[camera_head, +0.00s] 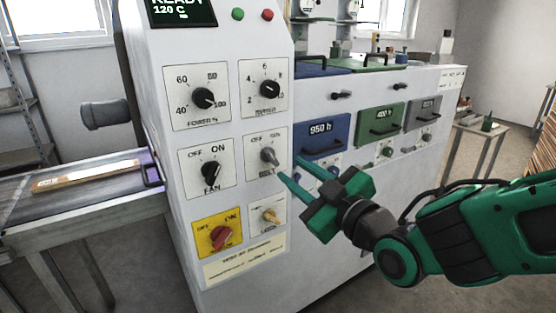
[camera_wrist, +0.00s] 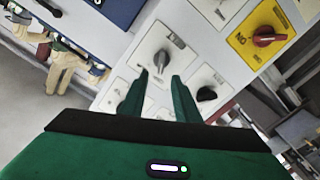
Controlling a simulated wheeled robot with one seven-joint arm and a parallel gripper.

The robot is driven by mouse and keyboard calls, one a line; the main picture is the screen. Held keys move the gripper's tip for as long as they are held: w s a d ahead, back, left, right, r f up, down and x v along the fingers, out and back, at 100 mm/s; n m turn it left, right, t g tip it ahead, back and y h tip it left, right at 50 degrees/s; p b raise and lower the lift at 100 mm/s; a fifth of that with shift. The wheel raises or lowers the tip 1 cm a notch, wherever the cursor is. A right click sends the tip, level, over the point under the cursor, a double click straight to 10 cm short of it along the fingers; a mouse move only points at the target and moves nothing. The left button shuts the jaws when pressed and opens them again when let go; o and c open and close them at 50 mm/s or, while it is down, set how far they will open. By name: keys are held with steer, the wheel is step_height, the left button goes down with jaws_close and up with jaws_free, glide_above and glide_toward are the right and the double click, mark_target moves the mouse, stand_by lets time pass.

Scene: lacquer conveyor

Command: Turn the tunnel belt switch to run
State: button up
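The switch with a grey knob (camera_head: 268,155) sits on a pale plate in the right column of the white control panel. OFF and a second, hard-to-read word are printed above it, and a small label lies below. In the wrist view the grey knob (camera_wrist: 162,59) lies just beyond the fingertips, between their lines. My green gripper (camera_head: 290,167) is open, its two fingers pointing at the panel just right of the knob. In the wrist view the gripper (camera_wrist: 159,79) has a clear gap and holds nothing. Contact with the knob is not visible.
Close neighbours are the black FAN knob (camera_head: 211,171), the red switch (camera_head: 221,237) on yellow, a brass-coloured knob (camera_head: 271,216) and the minutes dial (camera_head: 270,89). Blue (camera_head: 322,132) and green (camera_head: 380,124) drawers with handles stand right. A conveyor (camera_head: 105,205) lies left.

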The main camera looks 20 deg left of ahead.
mark_target(273, 157)
steer(key=x, duration=0.8)
steer(key=shift+w+a, duration=0.15)
steer(key=shift+a, duration=0.1)
jaws_close()
